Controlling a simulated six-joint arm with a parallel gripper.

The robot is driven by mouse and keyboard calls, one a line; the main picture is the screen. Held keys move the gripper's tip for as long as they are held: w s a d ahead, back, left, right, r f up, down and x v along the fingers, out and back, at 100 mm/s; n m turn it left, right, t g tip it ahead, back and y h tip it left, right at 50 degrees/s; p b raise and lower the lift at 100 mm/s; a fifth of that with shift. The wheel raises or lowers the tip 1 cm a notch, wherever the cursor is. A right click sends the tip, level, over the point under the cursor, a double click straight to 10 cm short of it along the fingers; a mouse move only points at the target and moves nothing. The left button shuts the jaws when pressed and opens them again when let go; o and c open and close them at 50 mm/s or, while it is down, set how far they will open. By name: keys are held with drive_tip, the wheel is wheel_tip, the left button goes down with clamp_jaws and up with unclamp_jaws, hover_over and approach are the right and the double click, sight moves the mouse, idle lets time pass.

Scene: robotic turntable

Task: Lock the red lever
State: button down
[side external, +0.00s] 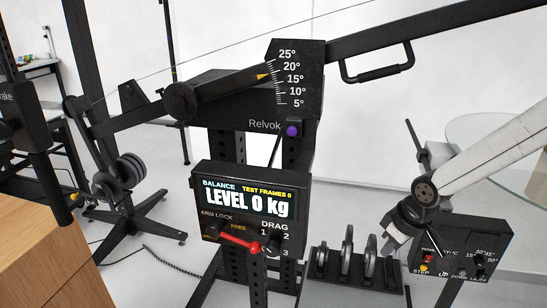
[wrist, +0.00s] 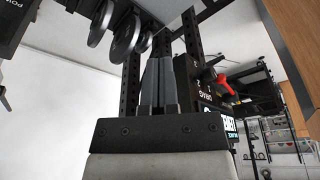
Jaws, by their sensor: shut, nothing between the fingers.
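The red lever (side external: 240,243) is on the front of the black control panel (side external: 207,185), below the labels "ARM LOCK" and "FREE". It points right and slightly down, with its round red knob at the right end. The red lever also shows in the wrist view (wrist: 226,86), right of my fingers and apart from them. My gripper (side external: 388,248) is to the right of the panel in the side view, away from the lever. In the wrist view my gripper (wrist: 168,62) has its two fingers together and holds nothing.
The panel display reads "LEVEL 0 kg", with a DRAG knob (side external: 273,243) right of the lever. A rack with several weight plates (side external: 348,252) stands between panel and gripper. Another control box (side external: 480,250) is at the right. A wooden block (side external: 50,260) is at the left.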

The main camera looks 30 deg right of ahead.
sight(258, 244)
drive_tip(key=w+a+r+n, duration=0.1)
drive_tip(key=w+a+n, duration=0.1)
drive_tip(key=w+a, duration=0.2)
drive_tip(key=w+a+r+n+t+y, duration=0.1)
drive_tip(key=w+a+n, duration=0.2)
drive_tip(key=w+a, duration=0.2)
drive_tip(key=w+a+r+n+t+y, duration=0.1)
drive_tip(key=w+a+n, duration=0.1)
drive_tip(key=w+a, duration=0.3)
drive_tip(key=shift+w+a+r, duration=0.1)
drive_tip(key=shift+w+r, duration=0.1)
drive_tip(key=shift+w, duration=1.75)
drive_tip(key=shift+f, duration=0.15)
drive_tip(key=shift+x, duration=6.9)
drive_tip(key=shift+a, duration=0.15)
